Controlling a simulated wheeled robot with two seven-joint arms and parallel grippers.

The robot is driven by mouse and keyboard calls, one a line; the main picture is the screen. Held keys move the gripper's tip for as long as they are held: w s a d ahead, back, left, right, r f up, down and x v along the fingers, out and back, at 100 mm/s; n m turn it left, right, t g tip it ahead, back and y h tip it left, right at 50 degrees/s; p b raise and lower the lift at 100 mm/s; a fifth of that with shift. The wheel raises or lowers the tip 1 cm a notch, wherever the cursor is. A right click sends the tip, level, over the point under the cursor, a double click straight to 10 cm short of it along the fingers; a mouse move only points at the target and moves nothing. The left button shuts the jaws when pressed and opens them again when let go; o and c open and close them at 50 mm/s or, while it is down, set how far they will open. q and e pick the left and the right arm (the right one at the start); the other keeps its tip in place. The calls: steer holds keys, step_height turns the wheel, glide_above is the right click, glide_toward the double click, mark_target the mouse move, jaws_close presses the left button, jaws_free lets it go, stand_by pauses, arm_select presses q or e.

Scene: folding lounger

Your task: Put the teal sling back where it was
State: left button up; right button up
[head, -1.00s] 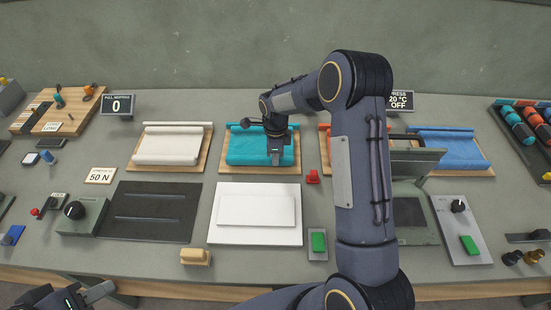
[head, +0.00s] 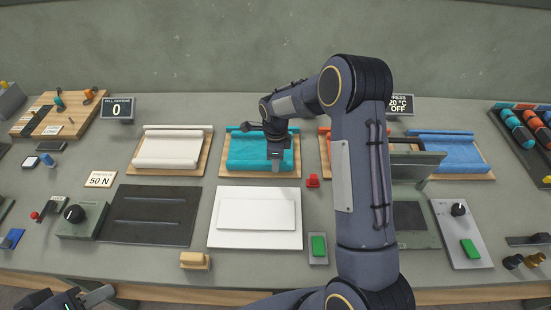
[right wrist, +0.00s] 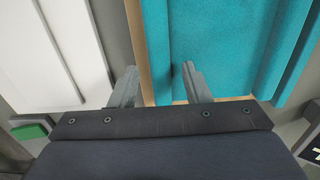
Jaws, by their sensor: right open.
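The teal sling (head: 255,150) lies on a wooden board (head: 228,174) at the back middle of the bench, between a white sling and an orange one. It also fills much of the right wrist view (right wrist: 205,45). My right gripper (head: 276,166) is over the sling's front part in the head view. In the right wrist view its two fingers (right wrist: 158,80) are apart, one over the sling and one beyond the board's edge. Whether a finger touches the sling I cannot tell. My left gripper (head: 92,298) is at the lower left, its fingers unclear.
A white sling (head: 172,146) and a blue sling (head: 449,148) lie on boards either side. A white plate (head: 255,240) is in front, with a dark grooved panel (head: 148,216) left of it. A red clip (head: 312,181) stands nearby. My right arm hides most of the orange sling (head: 325,150).

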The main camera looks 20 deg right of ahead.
step_height(320, 180, up, 6)
steer(key=p, duration=0.3)
steer(key=shift+r, duration=0.2)
steer(key=s+r+n+t+y, duration=0.2)
steer(key=s+r+n, duration=0.7)
steer(key=s+r, duration=0.6)
steer(key=s+a+r+n+t+y, duration=0.1)
steer(key=s+a+n, duration=0.1)
steer(key=s+n, duration=0.4)
steer(key=s+a+r+n+t, duration=0.1)
steer(key=s+a+n+t, duration=0.1)
steer(key=s+n, duration=0.4)
steer(key=s+a, duration=0.1)
steer(key=s, duration=0.2)
steer(key=shift+s+a+r+n+t+y, duration=0.25)
steer(key=shift+s+r+n+t+y, duration=0.05)
steer(key=shift+r+y, duration=0.1)
